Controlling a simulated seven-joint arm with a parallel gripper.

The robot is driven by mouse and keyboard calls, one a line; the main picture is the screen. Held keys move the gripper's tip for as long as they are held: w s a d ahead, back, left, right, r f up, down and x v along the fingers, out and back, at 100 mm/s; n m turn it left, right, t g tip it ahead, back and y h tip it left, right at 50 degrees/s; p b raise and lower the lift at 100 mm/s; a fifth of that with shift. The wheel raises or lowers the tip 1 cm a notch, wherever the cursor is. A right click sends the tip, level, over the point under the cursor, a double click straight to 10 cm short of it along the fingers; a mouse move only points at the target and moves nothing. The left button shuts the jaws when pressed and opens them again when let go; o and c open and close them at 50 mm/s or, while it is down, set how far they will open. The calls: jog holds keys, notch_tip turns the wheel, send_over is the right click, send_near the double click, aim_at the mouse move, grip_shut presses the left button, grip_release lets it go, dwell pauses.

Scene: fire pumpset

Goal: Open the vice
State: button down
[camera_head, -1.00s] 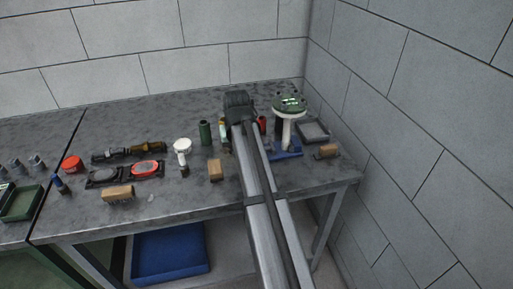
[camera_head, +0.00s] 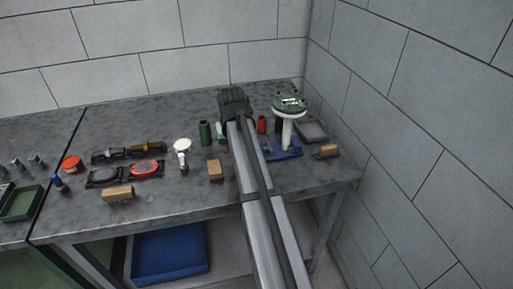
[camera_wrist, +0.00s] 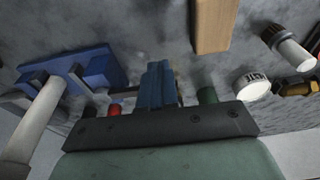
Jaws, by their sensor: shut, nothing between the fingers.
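A blue vice (camera_head: 287,151) sits near the table's right end. A pale post (camera_head: 287,133) with a round green-topped head (camera_head: 290,103) stands upright at it. In the wrist view the vice (camera_wrist: 95,67) is at upper left, with the pale post (camera_wrist: 38,118) in front of part of it. My gripper (camera_wrist: 158,70) shows in the wrist view as blue fingers together, empty, apart from the vice and to its right in that view. In the head view my dark wrist is left of the vice, and my arm hides the fingertips.
A wooden block (camera_head: 215,170), a white-topped item (camera_head: 182,148) and a green cylinder (camera_head: 206,132) are to the left. Walls close the back and right.

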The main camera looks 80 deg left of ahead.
jog(key=shift+w+d, duration=0.1)
jog(key=shift+d, duration=0.1)
dwell(0.5)
jog(key=shift+w+d, duration=0.25)
jog(key=shift+d, duration=0.25)
notch_tip(320, 180, up, 7)
dwell(1.0)
dwell(0.4)
